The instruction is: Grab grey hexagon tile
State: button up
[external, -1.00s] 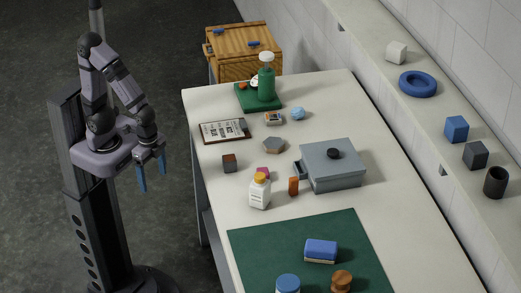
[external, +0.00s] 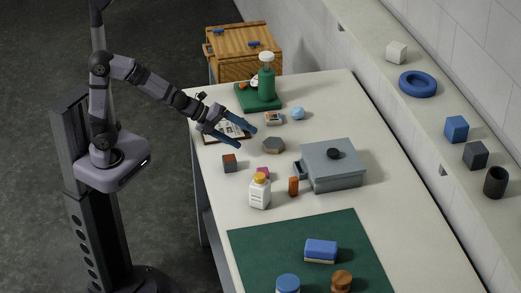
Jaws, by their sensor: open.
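The grey hexagon tile (external: 273,145) lies flat on the pale table (external: 230,205), left of the grey lidded box. It looks brownish grey and is fully in view. My gripper (external: 247,138) is open and empty, with its two blue fingers pointing right towards the tile. The fingertips are apart from the tile, just to its upper left in the picture. They appear to be above the table, partly in front of the clipboard (external: 212,137).
A dark cube (external: 229,163) and a white bottle (external: 260,192) stand nearer the front. A small orange-and-grey block (external: 273,118) and a blue ball (external: 297,113) sit behind the tile. The grey box (external: 335,170) stands to its right. A green bottle (external: 266,82) stands farther back.

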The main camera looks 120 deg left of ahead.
aim_at(273, 143)
jog(key=a+f+m+b, duration=0.2)
jog(key=a+m, duration=0.1)
jog(key=m, duration=0.1)
jog(key=a+f+m+t+b, duration=0.1)
jog(key=a+f+m+b, duration=0.1)
jog(key=a+m, duration=0.1)
jog(key=s+a+f+m+t+b, duration=0.1)
jog(key=a+f+m+b, duration=0.1)
jog(key=m, duration=0.4)
jog(key=shift+s+a+f+b, duration=0.1)
jog(key=shift+a+f+b, duration=0.25)
jog(key=shift+a, duration=0.35)
jog(key=m, duration=0.1)
jog(key=a+m, duration=0.1)
jog(key=shift+s+a+f+m+t+b, duration=0.1)
jog(key=shift+s+f+m+t+b, duration=0.2)
jog(key=shift+f+b, duration=0.1)
jog(key=shift+p+x, duration=0.9)
jog(key=shift+x, duration=2.75)
jog(key=shift+r, duration=0.1)
jog(key=c, duration=1.3)
